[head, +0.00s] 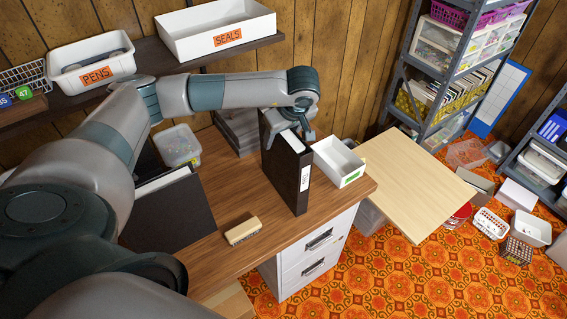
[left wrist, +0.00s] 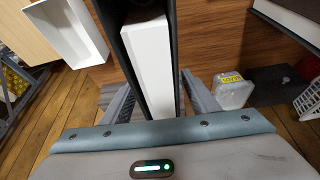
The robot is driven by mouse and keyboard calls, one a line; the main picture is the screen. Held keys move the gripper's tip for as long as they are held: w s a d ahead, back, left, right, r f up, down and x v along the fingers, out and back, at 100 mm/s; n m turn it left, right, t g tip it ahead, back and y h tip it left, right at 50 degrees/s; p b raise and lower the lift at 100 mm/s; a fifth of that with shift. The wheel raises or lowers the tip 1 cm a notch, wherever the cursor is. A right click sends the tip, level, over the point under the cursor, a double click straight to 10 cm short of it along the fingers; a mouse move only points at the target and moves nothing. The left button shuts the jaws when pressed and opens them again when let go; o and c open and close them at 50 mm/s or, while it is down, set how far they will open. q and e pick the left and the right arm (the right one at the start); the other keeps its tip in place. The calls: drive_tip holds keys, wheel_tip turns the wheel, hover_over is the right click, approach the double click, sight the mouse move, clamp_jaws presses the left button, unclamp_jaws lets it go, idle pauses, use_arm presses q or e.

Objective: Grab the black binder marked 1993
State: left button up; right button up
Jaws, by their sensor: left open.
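A black binder (head: 285,172) stands upright on the wooden desk, with a white label on its spine; the label's print is too small to read. My left gripper (head: 304,130) is at the top of this binder, coming from above and behind. In the left wrist view the binder's black covers and white pages (left wrist: 148,65) run between the two open fingers of my left gripper (left wrist: 160,100), one finger on each side. I cannot tell whether the fingers touch it. A second black binder (head: 170,213) is at the desk's left, partly behind my arm. My right gripper is not in view.
A white tray (head: 339,161) with a green label sits close to the binder's right. A wooden block (head: 243,231) lies at the desk's front, and a clear tub (head: 178,146) stands at the back left. SEALS (head: 218,32) and PENS (head: 92,60) bins sit on the shelf above.

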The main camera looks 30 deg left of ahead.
use_arm(q)
drive_tip(key=shift+c, duration=0.6)
clamp_jaws()
drive_tip(key=shift+r, duration=0.1)
